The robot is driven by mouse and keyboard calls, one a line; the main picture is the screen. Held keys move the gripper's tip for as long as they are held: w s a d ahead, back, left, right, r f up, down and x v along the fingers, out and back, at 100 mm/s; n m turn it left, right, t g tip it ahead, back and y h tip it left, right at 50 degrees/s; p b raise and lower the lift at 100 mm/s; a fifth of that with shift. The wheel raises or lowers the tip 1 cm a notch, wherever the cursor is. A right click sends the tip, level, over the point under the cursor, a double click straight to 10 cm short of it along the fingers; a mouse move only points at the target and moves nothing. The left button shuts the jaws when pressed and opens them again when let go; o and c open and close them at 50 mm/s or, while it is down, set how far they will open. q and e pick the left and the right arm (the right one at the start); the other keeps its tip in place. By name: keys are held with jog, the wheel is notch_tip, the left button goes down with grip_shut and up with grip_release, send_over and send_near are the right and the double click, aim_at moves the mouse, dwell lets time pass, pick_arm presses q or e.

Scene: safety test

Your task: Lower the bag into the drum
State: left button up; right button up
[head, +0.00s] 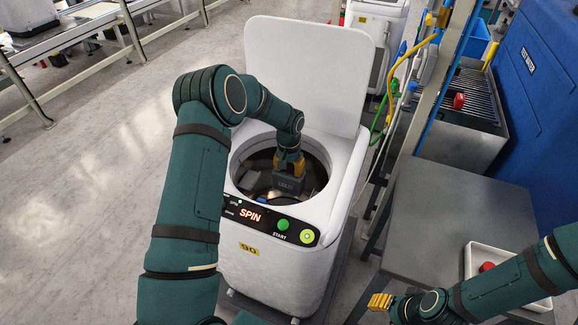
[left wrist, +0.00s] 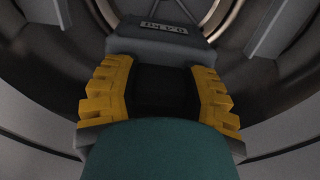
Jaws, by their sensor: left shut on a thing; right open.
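The bag (head: 287,185), dark grey with a small printed label, hangs inside the drum (head: 258,162) of a white top-opening machine. My left gripper (head: 288,160) reaches in through the round opening and is shut on the bag's top. In the left wrist view the yellow fingers (left wrist: 160,90) stand on either side, with the grey bag (left wrist: 165,38) and metal drum walls around it. The bag's underside is hidden, so I cannot tell whether it touches the drum floor. My right gripper (head: 380,302) is open and empty at the lower right.
The machine's lid (head: 310,75) stands up behind the opening. Its front panel (head: 270,221) shows "SPIN" in lit red; I cannot tell whether the drum turns. Right are a grey table (head: 440,210), a white tray (head: 477,258) with a red item, and a hose rack.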

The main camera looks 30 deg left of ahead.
pick_arm(q)
jog(key=shift+f+b, duration=2.95)
jog(key=shift+f, duration=1.65)
jog(key=o, duration=1.3)
jog(key=shift+o, duration=0.2)
notch_tip(320, 180, up, 12)
